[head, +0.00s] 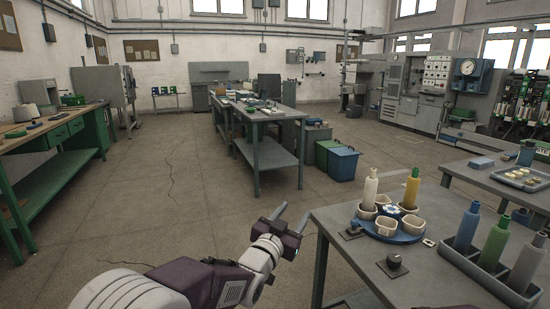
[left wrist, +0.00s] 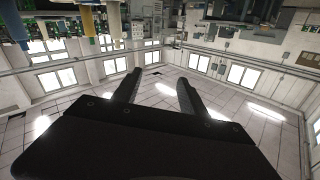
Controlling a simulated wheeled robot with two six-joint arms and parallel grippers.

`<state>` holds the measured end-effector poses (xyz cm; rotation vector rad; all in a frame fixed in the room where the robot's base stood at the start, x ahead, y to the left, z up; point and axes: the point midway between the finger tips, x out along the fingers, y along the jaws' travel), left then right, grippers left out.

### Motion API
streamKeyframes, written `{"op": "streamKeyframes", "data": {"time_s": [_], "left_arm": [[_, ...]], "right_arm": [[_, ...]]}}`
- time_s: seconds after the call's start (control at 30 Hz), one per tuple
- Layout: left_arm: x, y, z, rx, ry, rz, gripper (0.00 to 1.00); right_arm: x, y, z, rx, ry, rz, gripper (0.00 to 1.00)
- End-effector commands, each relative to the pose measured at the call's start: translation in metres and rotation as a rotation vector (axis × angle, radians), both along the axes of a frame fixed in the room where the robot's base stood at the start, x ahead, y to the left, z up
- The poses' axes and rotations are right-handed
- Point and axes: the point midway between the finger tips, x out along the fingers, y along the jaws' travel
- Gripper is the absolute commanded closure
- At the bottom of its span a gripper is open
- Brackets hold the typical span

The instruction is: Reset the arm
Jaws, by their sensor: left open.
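My left gripper (head: 291,219) is in the head view, just left of the near grey table, over open floor. Its two fingers are apart with nothing between them. In the left wrist view the fingers (left wrist: 158,92) are spread and empty, and the room looks upside down there. My left arm comes in from the bottom of the head view. My right gripper is not in view.
A workbench (head: 262,113) stands further back. The floor left of my arm is clear.

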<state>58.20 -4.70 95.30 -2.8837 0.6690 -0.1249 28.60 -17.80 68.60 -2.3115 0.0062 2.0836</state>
Motion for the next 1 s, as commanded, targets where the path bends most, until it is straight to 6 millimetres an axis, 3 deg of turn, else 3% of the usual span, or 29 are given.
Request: {"op": "streamKeyframes", "data": {"time_s": [0.03,0.2,0.37,0.47,0.5,0.63,0.7,0.8,0.9,1.0], "left_arm": [[0.002,0.016,0.036,0.003,0.010,0.030,0.50],[-0.001,0.090,0.094,0.034,0.150,0.166,0.50],[-0.034,0.162,0.100,0.071,0.427,0.308,0.50],[-0.075,0.198,0.088,0.085,0.645,0.386,0.50],[-0.098,0.210,0.080,0.090,0.747,0.416,0.50],[-0.172,0.227,0.033,0.106,1.048,0.471,0.50],[-0.208,0.227,0.007,0.119,1.183,0.482,0.50],[-0.251,0.227,-0.014,0.139,1.348,0.492,0.50],[-0.283,0.226,-0.023,0.153,1.469,0.502,0.50],[-0.296,0.226,-0.024,0.159,1.529,0.508,0.50]], "right_arm": [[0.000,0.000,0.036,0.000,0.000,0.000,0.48],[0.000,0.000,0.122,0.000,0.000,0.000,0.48],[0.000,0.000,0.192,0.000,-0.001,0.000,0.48],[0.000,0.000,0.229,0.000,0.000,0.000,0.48],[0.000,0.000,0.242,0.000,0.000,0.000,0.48],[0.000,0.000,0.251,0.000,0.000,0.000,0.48],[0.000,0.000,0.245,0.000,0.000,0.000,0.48],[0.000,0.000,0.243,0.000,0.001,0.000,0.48],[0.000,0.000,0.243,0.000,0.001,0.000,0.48],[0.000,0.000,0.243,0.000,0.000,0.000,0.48]]}}
